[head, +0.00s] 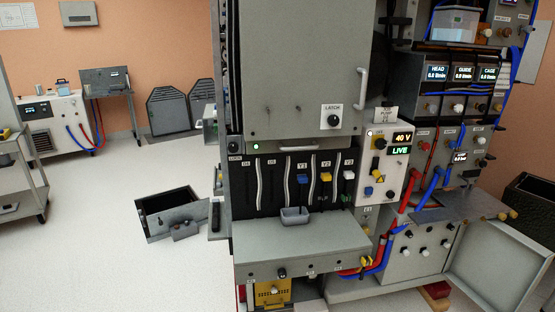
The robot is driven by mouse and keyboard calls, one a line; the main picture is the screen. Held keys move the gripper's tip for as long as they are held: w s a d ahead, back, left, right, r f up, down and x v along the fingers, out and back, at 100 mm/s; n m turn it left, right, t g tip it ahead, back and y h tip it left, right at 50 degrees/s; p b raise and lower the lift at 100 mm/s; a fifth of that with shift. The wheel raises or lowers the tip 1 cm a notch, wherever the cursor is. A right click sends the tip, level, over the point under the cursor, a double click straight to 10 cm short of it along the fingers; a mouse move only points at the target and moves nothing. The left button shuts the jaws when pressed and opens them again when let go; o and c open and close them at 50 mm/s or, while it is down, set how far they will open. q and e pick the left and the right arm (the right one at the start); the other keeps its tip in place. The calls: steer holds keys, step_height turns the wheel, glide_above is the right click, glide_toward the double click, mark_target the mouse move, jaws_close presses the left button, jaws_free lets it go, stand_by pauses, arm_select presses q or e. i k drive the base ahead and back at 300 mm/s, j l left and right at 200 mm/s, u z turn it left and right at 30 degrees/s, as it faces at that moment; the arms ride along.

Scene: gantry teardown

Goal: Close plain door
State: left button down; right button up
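A larger grey panel (295,65) covers the upper part of the central machine. It has a bar handle (362,90) at its right edge and a black knob (334,119) under a label reading LATCH. No label names either panel as the plain door, so I cannot tell for certain which one it is. Neither of my grippers shows in the head view.
A grey shelf (300,243) juts out below the slots, with a small grey tray (295,216) on it. Red and blue hoses (405,205) run between the machine and the right cabinet. An open dark floor pit (168,205) lies left. White floor (90,260) is clear at front left.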

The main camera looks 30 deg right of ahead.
mark_target(497, 266)
steer(key=k+l, duration=0.15)
steer(key=l, duration=0.7)
steer(key=k+l, duration=0.2)
steer(key=l, duration=0.65)
steer(key=k+l, duration=0.15)
steer(key=l, duration=0.65)
steer(key=k+l, duration=0.15)
steer(key=l, duration=0.7)
steer(key=k+l+u, duration=0.1)
steer(key=l, duration=0.75)
steer(key=k+l, duration=0.25)
steer(key=l, duration=0.6)
steer(key=k+l, duration=0.2)
steer(key=l, duration=0.6)
steer(key=k+l, duration=0.2)
steer(key=l, duration=0.65)
